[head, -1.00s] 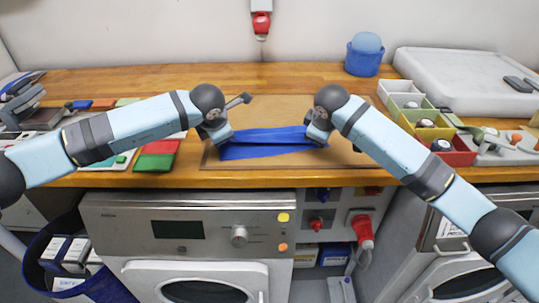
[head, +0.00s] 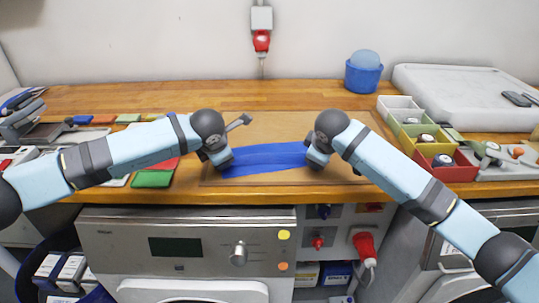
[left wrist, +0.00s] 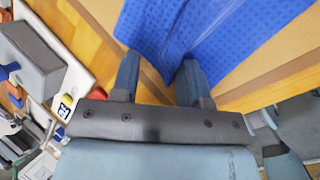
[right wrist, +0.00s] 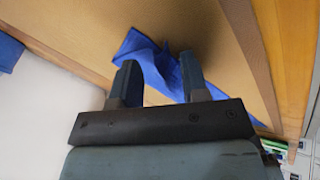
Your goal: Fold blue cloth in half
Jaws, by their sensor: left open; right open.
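The blue cloth (head: 266,158) lies on the brown board (head: 270,118) on the wooden counter, as a band between my two grippers. My left gripper (head: 220,165) is at the cloth's left end. In the left wrist view its fingers (left wrist: 158,82) are apart, with a cloth corner (left wrist: 170,60) between and beyond them. My right gripper (head: 316,160) is at the right end. In the right wrist view its fingers (right wrist: 157,82) are apart, with a crumpled blue corner (right wrist: 158,68) between them. Both grippers hide the cloth's ends in the head view.
Green and red cloths (head: 153,178) lie left of the board. White, yellow and red bins (head: 452,172) stand to the right. A blue tub (head: 363,76) stands at the back. The counter's front edge (head: 240,190) is close to the cloth.

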